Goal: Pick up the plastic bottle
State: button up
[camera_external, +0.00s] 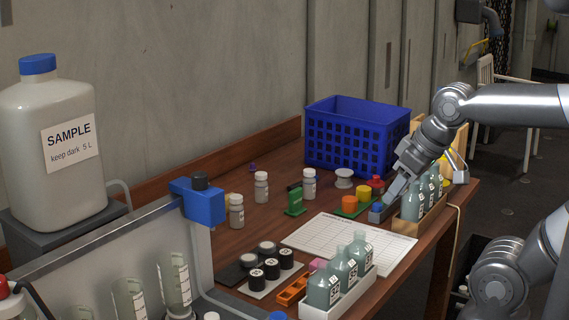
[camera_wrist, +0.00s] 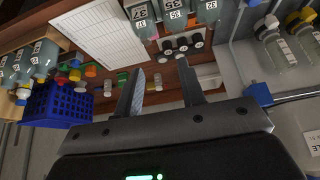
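Several bottles could be the plastic bottle; I cannot tell which is meant. Small white bottles stand on the table: one at the left (camera_external: 236,211), one behind it (camera_external: 261,187) and one near the blue crate (camera_external: 309,184). Teal bottles (camera_external: 345,269) with numbered labels stand in a white rack in front; they also show in the wrist view (camera_wrist: 141,17). More teal bottles (camera_external: 411,207) stand in a wooden box. My gripper (camera_external: 392,194) hangs beside that box, slanting down left. In the wrist view my gripper (camera_wrist: 160,78) has its fingers apart, with nothing held between them.
A blue crate (camera_external: 357,137) stands at the back. A printed sheet (camera_external: 340,246) lies mid-table. Black-capped jars (camera_external: 272,268) and small coloured pieces (camera_external: 349,203) lie around it. A large SAMPLE jug (camera_external: 47,155) stands at far left, behind a clear-walled case with a blue corner (camera_external: 199,203).

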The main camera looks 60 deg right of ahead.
jog(key=shift+o, duration=0.5)
jog(key=o, duration=0.3)
jog(key=shift+o, duration=0.2)
